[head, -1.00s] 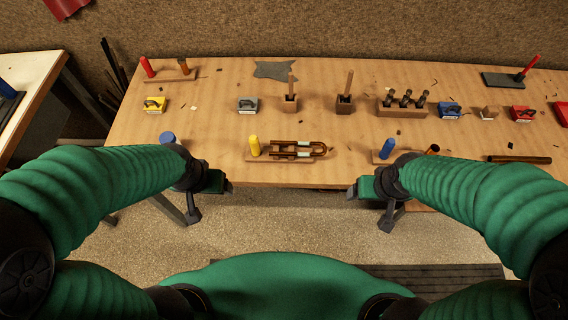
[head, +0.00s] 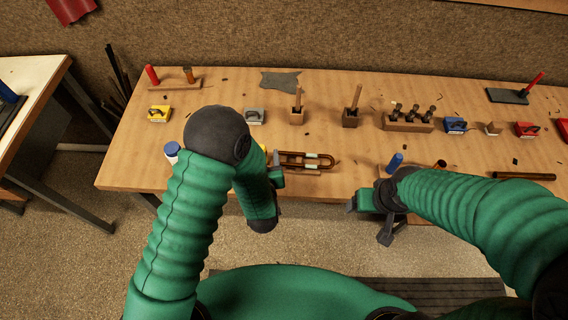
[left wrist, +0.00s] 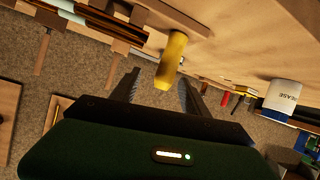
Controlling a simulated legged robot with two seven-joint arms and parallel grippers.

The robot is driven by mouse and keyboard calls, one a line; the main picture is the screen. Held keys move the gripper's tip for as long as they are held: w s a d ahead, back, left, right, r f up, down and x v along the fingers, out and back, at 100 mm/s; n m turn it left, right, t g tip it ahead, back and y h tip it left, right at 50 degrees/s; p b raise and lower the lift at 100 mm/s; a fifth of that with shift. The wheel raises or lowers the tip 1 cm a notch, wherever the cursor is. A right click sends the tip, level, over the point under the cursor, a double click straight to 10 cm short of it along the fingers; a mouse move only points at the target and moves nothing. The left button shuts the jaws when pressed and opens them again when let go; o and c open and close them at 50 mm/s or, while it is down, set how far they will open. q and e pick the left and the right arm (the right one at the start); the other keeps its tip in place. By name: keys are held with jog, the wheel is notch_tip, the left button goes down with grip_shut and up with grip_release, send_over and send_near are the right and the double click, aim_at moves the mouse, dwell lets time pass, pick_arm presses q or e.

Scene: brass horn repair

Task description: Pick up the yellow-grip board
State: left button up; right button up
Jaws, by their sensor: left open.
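The yellow-grip board (head: 312,172) lies near the front edge of the bench in the head view, with bent brass tubes on it. My left arm hides most of its yellow grip there. The yellow grip (left wrist: 172,60) shows clearly in the left wrist view, just beyond and between the fingertips. My left gripper (left wrist: 160,84) is open and empty; the grip is not clamped. In the head view the left gripper is largely hidden by its own wrist.
A white grease can (left wrist: 284,97) with a blue lid stands left of the board. A blue-grip piece (head: 395,162) stands right of it. Pegged blocks, a tool rack (head: 408,122) and small coloured boxes line the back of the bench (head: 225,90).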

aim_at(261, 144)
pick_arm(q)
jog(key=s+t, duration=0.1)
jog(key=s+f+y, duration=0.1)
jog(key=s+a+t, duration=0.1)
jog(key=shift+s+f+t+y, duration=0.15)
jog(key=shift+s+t+y, duration=0.05)
jog(key=shift+t+y, duration=0.1)
jog(key=s, duration=0.1)
jog(key=t, duration=0.1)
jog(key=s+y, duration=0.1)
jog(key=shift+s+d+r, duration=0.25)
jog(key=shift+s+d, duration=0.05)
jog(key=shift+t, duration=0.4)
jog(key=x, duration=0.8)
jog(key=shift+r, duration=0.15)
jog(key=x, duration=0.3)
jog(key=shift+w+d, duration=0.45)
jog(key=shift+d, duration=0.2)
jog(key=shift+a, duration=0.4)
jog(key=c, duration=0.8)
grip_shut()
pick_arm(e)
jog(key=shift+s+a, duration=0.15)
pick_arm(q)
jog(key=shift+d, duration=0.15)
